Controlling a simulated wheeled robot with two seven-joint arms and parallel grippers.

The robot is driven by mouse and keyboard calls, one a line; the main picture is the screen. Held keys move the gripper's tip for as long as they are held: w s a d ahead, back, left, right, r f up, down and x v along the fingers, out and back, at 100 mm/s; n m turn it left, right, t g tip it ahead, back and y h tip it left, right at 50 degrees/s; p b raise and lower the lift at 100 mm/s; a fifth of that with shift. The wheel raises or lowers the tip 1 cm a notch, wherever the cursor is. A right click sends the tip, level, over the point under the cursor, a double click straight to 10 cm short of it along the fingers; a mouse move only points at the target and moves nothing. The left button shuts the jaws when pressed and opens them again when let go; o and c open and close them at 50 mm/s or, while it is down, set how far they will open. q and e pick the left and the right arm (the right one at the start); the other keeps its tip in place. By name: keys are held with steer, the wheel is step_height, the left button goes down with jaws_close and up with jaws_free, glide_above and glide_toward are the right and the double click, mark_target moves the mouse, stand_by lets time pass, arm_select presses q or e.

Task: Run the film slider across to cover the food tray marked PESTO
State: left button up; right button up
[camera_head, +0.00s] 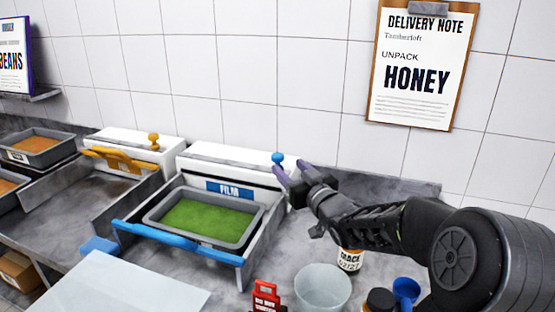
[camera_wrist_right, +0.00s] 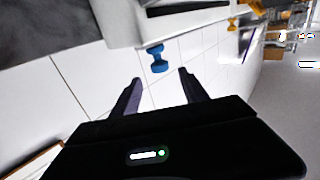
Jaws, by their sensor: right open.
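A grey tray of green food (camera_head: 207,219) sits in the blue-handled film station (camera_head: 225,170), labelled FILM; no PESTO mark is readable. A blue bar (camera_head: 178,238) runs across the station's front edge, on the near side of the tray. I cannot tell whether clear film lies over the food. A blue knob (camera_head: 278,158) stands at the right end of the station's white housing. My right gripper (camera_head: 290,170) is open beside that end. In the right wrist view the knob (camera_wrist_right: 157,58) is beyond the open, empty fingertips (camera_wrist_right: 158,78). My left gripper is out of view.
A similar station with an orange bar (camera_head: 120,158) and orange knob (camera_head: 153,141) stands to the left. Trays of orange food (camera_head: 36,142) are farther left. A clear bowl (camera_head: 322,287), a jar (camera_head: 349,260) and a red sign (camera_head: 266,298) stand in front, right of the station.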

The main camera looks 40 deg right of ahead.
mark_target(280, 160)
steer(key=shift+w, duration=0.1)
steer(key=w, duration=0.2)
steer(key=w+d+p, duration=0.1)
steer(key=w, duration=0.4)
steer(key=shift+w+d, duration=0.2)
steer(key=shift+w, duration=0.1)
steer(key=shift+c, duration=0.5)
jaws_close()
stand_by(0.7)
